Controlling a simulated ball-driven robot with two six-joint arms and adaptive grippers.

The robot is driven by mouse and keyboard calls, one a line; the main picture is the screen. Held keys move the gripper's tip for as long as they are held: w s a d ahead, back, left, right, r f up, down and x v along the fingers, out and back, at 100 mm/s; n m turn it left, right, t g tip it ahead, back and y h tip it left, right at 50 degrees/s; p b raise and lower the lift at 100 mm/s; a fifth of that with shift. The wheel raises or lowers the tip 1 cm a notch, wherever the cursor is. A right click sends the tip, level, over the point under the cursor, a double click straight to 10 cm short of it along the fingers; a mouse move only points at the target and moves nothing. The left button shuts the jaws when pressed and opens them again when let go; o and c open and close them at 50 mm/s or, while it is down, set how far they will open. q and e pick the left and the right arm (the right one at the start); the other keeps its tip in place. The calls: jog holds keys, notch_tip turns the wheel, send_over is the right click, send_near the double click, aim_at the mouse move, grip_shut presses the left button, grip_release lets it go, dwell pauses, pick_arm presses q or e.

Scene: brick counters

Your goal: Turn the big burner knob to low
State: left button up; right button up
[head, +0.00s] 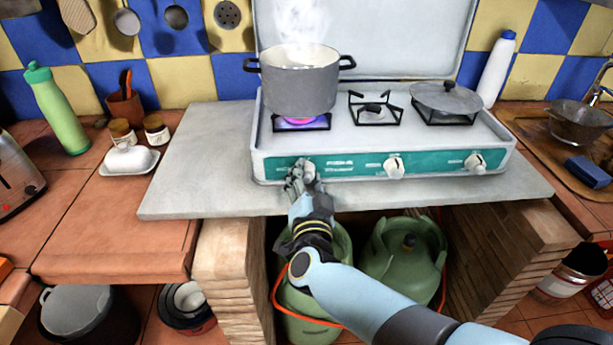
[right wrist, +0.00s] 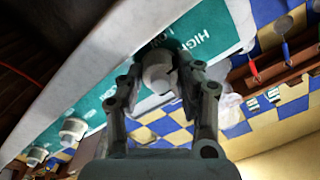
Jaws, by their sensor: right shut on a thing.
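The white gas stove (head: 380,130) has a green front panel with three white knobs. My right gripper (head: 302,180) is at the leftmost knob (head: 306,169), below the lit burner. In the right wrist view its fingers (right wrist: 165,85) are shut on this round white knob (right wrist: 157,76), one on each side. "HIGH" and part of another word show on the panel beside it; the pointer's setting is hidden. The middle knob (head: 394,167) and right knob (head: 474,162) are free. A violet-blue flame (head: 302,122) burns under the steaming grey pot (head: 299,80). My left gripper is not in view.
A lidded pan (head: 446,99) sits on the right burner, and the middle burner (head: 375,112) is empty. Green gas bottles (head: 403,252) stand under the slab (head: 192,165). A butter dish (head: 129,159) and green bottle (head: 58,110) stand at left.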

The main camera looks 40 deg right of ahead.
jog(key=n+p, duration=0.1)
jog(key=n, duration=0.1)
jog(key=shift+r+n+p, duration=0.1)
jog(key=shift+n+p, duration=0.2)
jog(key=shift+p, duration=0.1)
jog(key=n+p, duration=0.1)
jog(key=n, duration=0.2)
jog(key=shift+n+p, duration=0.3)
jog(key=shift+p, duration=0.05)
jog(key=n+p, duration=0.1)
jog(key=n, duration=0.2)
jog(key=shift+n, duration=0.3)
jog(key=shift+n+p, duration=0.55)
jog(key=shift+n, duration=1.05)
jog(key=o, duration=1.1)
jog(key=shift+a, duration=0.1)
jog(key=shift+o, duration=0.2)
jog(key=v, duration=0.7)
jog(key=shift+s, duration=0.25)
